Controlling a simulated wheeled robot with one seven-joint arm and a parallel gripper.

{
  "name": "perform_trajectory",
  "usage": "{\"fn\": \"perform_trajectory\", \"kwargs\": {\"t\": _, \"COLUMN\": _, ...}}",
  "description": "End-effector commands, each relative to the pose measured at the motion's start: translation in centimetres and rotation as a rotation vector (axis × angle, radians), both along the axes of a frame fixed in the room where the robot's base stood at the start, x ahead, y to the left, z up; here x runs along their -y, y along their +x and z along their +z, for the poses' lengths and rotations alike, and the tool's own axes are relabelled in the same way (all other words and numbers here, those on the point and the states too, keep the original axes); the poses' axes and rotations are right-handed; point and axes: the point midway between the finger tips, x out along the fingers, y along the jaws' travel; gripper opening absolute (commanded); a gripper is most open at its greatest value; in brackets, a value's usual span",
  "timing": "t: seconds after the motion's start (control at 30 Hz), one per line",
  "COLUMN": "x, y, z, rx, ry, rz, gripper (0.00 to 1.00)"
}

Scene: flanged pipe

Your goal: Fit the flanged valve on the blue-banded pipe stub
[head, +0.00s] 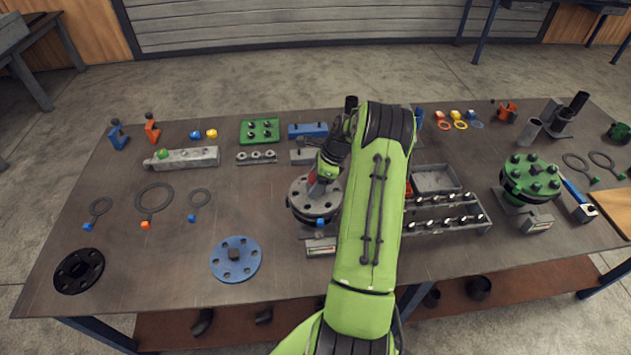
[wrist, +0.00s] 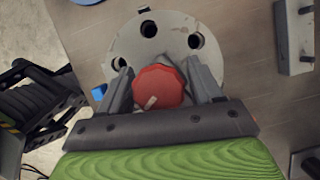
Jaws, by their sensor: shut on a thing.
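My gripper (wrist: 162,84) is shut on a red knob (wrist: 156,88), which sits between its two fingers in the wrist view. Under the knob is a round grey flange (wrist: 180,30) with several bolt holes. In the head view the grey flange (head: 300,198) lies level near the table's middle, with my gripper (head: 322,180) directly above it. The red knob and grey flange look like the valve. A blue piece (head: 320,222) shows at the flange's front edge, above a small grey stand (head: 321,246). The pipe stub and its band are hidden, so I cannot tell whether the flange is seated.
A green bolted flange (head: 531,177) stands at the right. A bolt rack (head: 445,218) is close right of my arm. Gaskets (head: 154,198) lie left; bare tabletop separates them.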

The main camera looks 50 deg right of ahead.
Motion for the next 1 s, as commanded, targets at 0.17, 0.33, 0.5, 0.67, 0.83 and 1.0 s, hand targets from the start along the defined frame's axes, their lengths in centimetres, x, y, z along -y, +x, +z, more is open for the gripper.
{"fn": "perform_trajectory", "kwargs": {"t": 0.17, "x": 0.03, "y": 0.08, "z": 0.09, "rx": 0.003, "ry": -0.001, "rz": 0.001, "gripper": 0.0}}
{"fn": "perform_trajectory", "kwargs": {"t": 0.33, "x": 0.0, "y": 0.06, "z": -0.33, "rx": 0.003, "ry": -0.001, "rz": 0.001, "gripper": 0.0}}
{"fn": "perform_trajectory", "kwargs": {"t": 0.5, "x": -0.01, "y": 0.06, "z": -0.78, "rx": 0.002, "ry": -0.001, "rz": 0.001, "gripper": 0.0}}
{"fn": "perform_trajectory", "kwargs": {"t": 0.67, "x": 0.0, "y": 0.06, "z": -0.81, "rx": 0.003, "ry": -0.001, "rz": 0.001, "gripper": 0.0}}
{"fn": "perform_trajectory", "kwargs": {"t": 0.83, "x": 0.01, "y": 0.06, "z": -0.79, "rx": 0.003, "ry": -0.001, "rz": 0.001, "gripper": 0.0}}
{"fn": "perform_trajectory", "kwargs": {"t": 1.0, "x": 0.01, "y": 0.05, "z": -0.8, "rx": 0.003, "ry": -0.001, "rz": 0.001, "gripper": 0.83}}
